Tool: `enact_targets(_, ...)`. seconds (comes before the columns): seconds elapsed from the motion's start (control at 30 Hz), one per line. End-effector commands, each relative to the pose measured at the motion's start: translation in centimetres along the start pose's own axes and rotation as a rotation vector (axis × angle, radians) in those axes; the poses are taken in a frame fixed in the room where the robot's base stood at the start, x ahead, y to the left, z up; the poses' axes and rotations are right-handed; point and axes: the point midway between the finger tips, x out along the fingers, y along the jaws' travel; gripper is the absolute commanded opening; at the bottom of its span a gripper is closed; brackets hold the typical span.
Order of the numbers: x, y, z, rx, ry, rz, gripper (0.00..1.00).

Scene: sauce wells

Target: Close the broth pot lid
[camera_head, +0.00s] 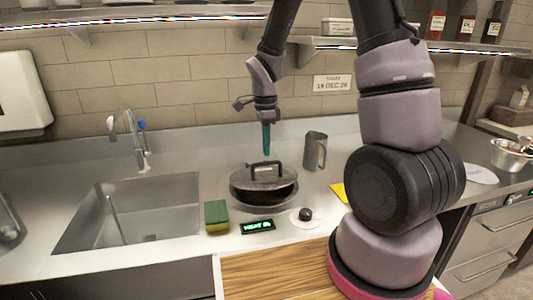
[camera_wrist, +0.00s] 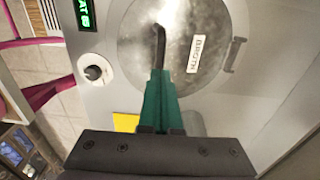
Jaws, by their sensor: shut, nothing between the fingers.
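The broth pot (camera_head: 262,199) is sunk in the steel counter. Its grey metal lid (camera_head: 282,180) has a raised dark bar handle (camera_head: 265,165). A dark gap shows between the lid's near edge and the pot rim, so the lid looks tilted up at the front. In the wrist view the round lid (camera_wrist: 140,40) carries a white "BROTH" label (camera_wrist: 194,55). My gripper (camera_head: 266,152) points down with its teal fingers shut and empty, just above or behind the handle. In the wrist view its fingertips (camera_wrist: 159,72) overlap the handle's end; contact cannot be told.
A green-and-yellow sponge (camera_head: 217,217), a lit display (camera_head: 258,226) and a black knob (camera_head: 305,214) are in front of the pot. A steel container (camera_head: 315,150) stands behind right. The sink (camera_head: 130,212) is left. A wooden board (camera_head: 270,275) lies in front.

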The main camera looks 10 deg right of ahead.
Motion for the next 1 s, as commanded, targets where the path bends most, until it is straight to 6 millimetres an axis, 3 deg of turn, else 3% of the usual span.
enact_targets(0.2,2.0,0.0,0.0,0.000,0.000,-0.001,0.00)
enact_targets(0.63,2.5,0.2,0.0,-0.001,0.000,-0.001,0.00)
enact_targets(0.9,6.2,2.4,0.1,-0.002,0.001,0.004,0.00)
enact_targets(1.0,6.7,2.6,0.1,-0.001,0.000,0.001,0.00)
